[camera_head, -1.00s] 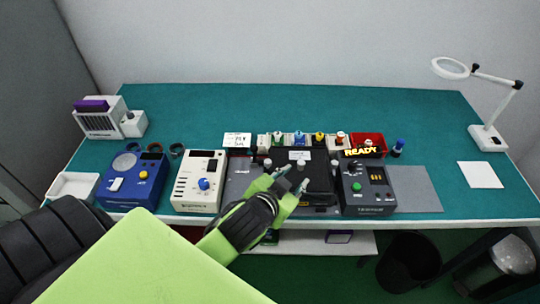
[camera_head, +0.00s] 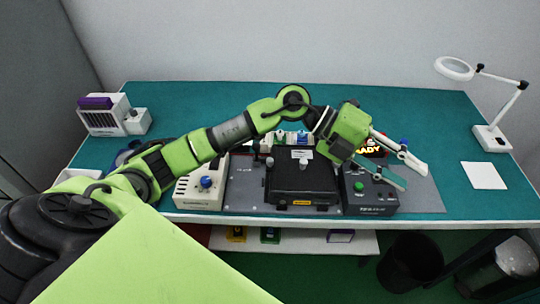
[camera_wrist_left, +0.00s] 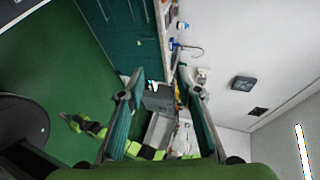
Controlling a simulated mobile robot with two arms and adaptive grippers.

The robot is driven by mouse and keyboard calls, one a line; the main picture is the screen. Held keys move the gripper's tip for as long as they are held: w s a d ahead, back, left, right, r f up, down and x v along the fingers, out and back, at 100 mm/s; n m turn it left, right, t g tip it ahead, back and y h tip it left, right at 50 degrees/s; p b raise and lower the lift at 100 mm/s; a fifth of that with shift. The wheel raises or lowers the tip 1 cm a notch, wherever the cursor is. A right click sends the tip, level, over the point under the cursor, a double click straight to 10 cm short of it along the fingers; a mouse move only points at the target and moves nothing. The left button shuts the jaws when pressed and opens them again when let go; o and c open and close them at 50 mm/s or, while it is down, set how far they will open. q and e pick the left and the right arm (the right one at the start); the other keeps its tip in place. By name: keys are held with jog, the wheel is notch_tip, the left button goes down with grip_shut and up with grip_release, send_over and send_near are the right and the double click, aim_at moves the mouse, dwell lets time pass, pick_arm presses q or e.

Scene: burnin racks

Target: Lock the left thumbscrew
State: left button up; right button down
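A black fixture (camera_head: 285,185) lies on a grey plate at the middle front of the bench. A grey knob, the left thumbscrew (camera_head: 269,162), stands at its left side; its lock state is too small to tell. Another grey knob (camera_head: 303,164) stands near the fixture's middle. My left gripper (camera_head: 413,176) is over the right part of the bench, right of the fixture, fingers apart and empty. It hides the fixture's upper right corner. The left wrist view also shows the open fingers (camera_wrist_left: 160,74) with nothing between them. My right gripper is not seen.
A dark control box (camera_head: 368,196) with a green button is under my left gripper. A cream box (camera_head: 203,188) with a blue knob is left of the fixture. My left arm crosses above the bench. A magnifier lamp (camera_head: 490,138) stands at the right; the bench near it is mostly clear.

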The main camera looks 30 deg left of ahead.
pick_arm(q)
jog(key=w+a+f+y, duration=0.2)
jog(key=a+f+y, duration=0.4)
jog(key=a, duration=0.4)
jog(key=r+n+g+y, duration=0.15)
jog(key=n+y, duration=0.25)
jog(key=y, duration=0.4)
send_over(270, 159)
jog(key=shift+g, duration=0.25)
notch_tip(270, 159, down, 13)
jog(key=p, duration=0.4)
jog(key=shift+s+r+p, duration=0.1)
jog(key=shift+r+p, duration=0.1)
jog(key=shift+p, duration=0.15)
jog(key=shift+f, duration=0.6)
grip_shut()
